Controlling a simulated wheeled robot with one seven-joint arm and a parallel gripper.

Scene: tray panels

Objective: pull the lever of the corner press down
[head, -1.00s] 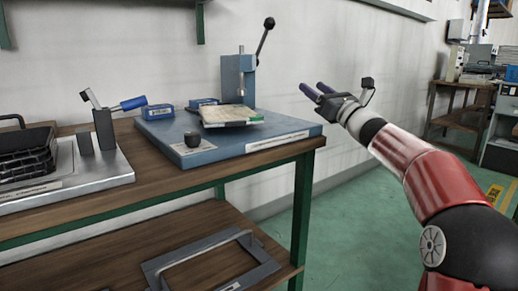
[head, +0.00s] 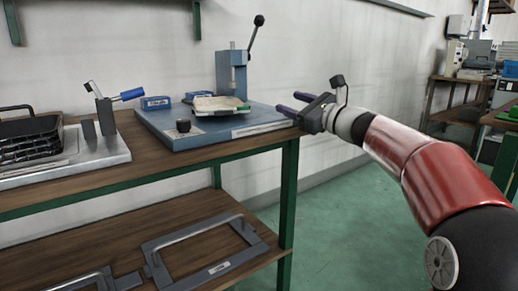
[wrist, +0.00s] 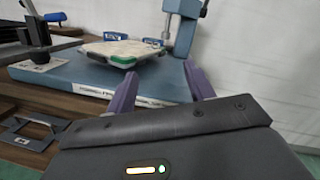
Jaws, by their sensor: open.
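The corner press (head: 231,74) is a blue-grey upright block on a blue base panel (head: 215,132) at the bench's right end. Its lever (head: 254,34) is a thin rod with a black ball knob, slanting up to the right. In the wrist view the press column (wrist: 187,30) shows at the top, its knob out of frame. My gripper (head: 287,103) is open and empty at the right edge of the panel, lower than the lever and to its right. Its two purple fingers also show in the wrist view (wrist: 160,90), pointing toward the panel, apart from the press.
A pale pad (head: 217,105) lies on the panel before the press, with a black knob (head: 183,126) and blue blocks (head: 156,102) nearby. A grey panel with a blue-handled clamp (head: 131,94) is at left. The wall stands close behind the bench; open floor lies right.

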